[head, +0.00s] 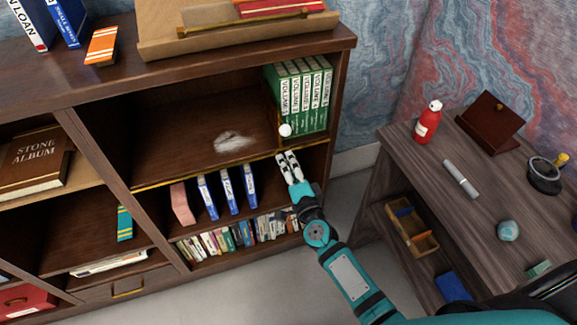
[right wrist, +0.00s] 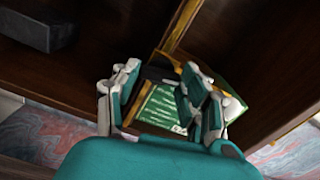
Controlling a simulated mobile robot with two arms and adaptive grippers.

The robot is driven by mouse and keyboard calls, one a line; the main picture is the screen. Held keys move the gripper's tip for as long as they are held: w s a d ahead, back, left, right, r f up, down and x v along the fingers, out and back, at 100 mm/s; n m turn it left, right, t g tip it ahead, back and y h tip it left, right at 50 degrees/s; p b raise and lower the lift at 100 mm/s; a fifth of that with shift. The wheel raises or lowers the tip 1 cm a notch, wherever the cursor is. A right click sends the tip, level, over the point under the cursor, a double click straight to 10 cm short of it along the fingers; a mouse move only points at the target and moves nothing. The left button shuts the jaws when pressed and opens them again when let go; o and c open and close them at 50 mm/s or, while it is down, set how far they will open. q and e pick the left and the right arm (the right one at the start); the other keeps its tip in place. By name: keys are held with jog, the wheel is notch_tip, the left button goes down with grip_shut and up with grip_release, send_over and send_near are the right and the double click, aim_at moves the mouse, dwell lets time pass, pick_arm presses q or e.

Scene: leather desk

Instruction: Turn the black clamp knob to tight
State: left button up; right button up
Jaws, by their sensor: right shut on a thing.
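My right gripper (head: 288,160) reaches up to the brass-edged front of the middle shelf, just below the green volumes. In the right wrist view its fingers (right wrist: 163,82) are closed around a small dark piece, which appears to be the black clamp knob (right wrist: 160,71), at the brass edge. The fingers cover much of it, and its turned position cannot be read. In the head view the knob cannot be made out. My left gripper is in neither view.
Green volumes (head: 300,95) stand on the shelf beside a small white ball (head: 285,130). Blue-and-white books (head: 228,188) and small books (head: 235,236) stand below. A desk (head: 400,150) at the right holds a red bottle (head: 428,122). Grey floor (head: 260,285) lies open in front.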

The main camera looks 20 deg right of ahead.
jog(key=o, duration=1.2)
jog(key=s, duration=1.2)
jog(key=shift+d, duration=0.2)
jog(key=shift+c, duration=0.2)
